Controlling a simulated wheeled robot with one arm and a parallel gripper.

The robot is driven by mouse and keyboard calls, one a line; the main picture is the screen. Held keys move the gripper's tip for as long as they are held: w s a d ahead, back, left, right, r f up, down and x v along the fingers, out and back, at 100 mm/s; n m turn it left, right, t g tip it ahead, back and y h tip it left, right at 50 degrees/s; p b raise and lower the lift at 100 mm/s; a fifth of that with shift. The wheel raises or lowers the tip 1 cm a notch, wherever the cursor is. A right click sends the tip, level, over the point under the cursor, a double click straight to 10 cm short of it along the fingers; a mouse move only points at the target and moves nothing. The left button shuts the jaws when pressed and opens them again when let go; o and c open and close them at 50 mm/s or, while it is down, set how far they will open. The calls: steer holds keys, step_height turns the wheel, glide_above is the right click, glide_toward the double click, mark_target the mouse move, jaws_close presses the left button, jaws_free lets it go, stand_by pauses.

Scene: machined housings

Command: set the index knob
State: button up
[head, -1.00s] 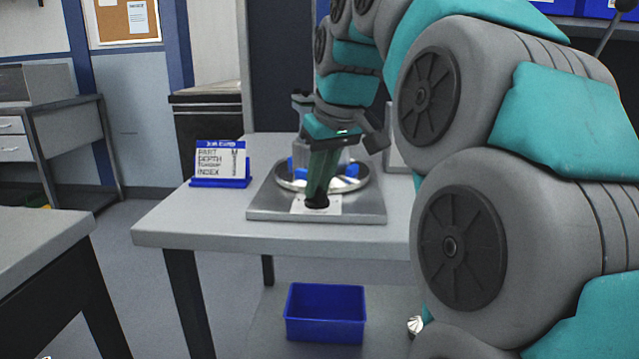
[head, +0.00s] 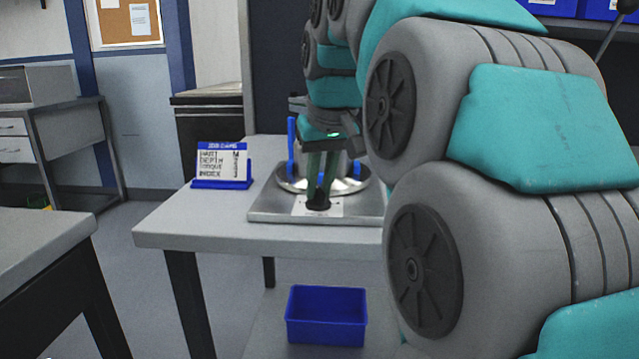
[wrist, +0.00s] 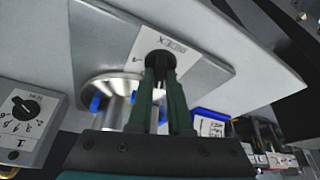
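The black index knob (head: 317,203) sits on a white label near the front edge of a grey base plate (head: 275,212). In the wrist view the knob (wrist: 160,63) shows beside the upside-down word INDEX. My gripper (head: 318,190) points down at it, and its two green fingers (wrist: 160,80) are closed on the knob from both sides. The fingers hide part of the knob, and I cannot read its pointer setting. A job card (head: 221,165) in a blue stand lists PART, DEPTH, TORQUE and INDEX; its values are too small to read.
A round metal turntable (head: 347,184) with blue upright pieces (head: 291,147) is behind the knob. A grey box with a numbered dial (wrist: 25,106) is at left in the wrist view. A blue bin (head: 326,315) is below the table (head: 190,225). The table's front left is clear.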

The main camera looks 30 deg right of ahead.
steer(key=o, duration=0.4)
steer(key=v, duration=0.7)
steer(key=shift+r+p, duration=0.35)
steer(key=shift+r, duration=0.05)
steer(key=shift+s, duration=0.2)
